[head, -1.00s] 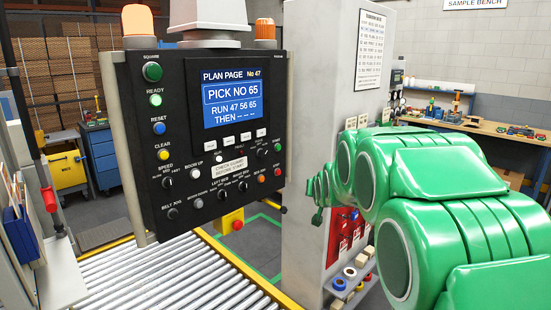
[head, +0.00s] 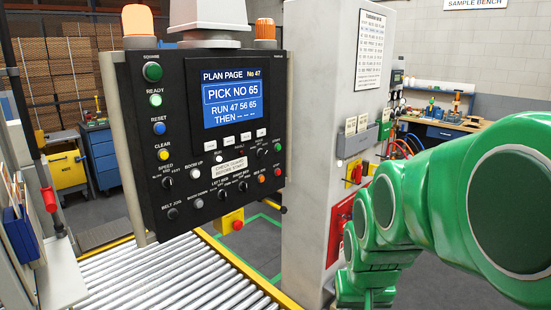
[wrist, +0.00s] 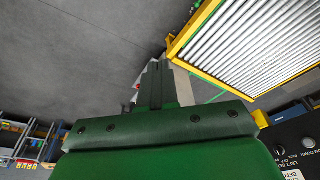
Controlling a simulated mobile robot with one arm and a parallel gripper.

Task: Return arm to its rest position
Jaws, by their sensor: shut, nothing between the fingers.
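My green arm (head: 440,205) comes in from the right in the head view and bends down in front of the white cabinet. Its far end drops to the bottom edge of the picture, where the fingers cannot be made out. In the wrist view my gripper (wrist: 155,85) points away from the camera, with its dark fingers together and nothing between them. Grey floor (wrist: 90,50) lies beyond it.
A black control panel (head: 210,130) with a lit screen reading "PICK NO 65" hangs left of the arm. The roller conveyor (head: 180,275) runs below it. The white cabinet (head: 325,110) stands close to the arm. A sample bench (head: 445,130) is behind.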

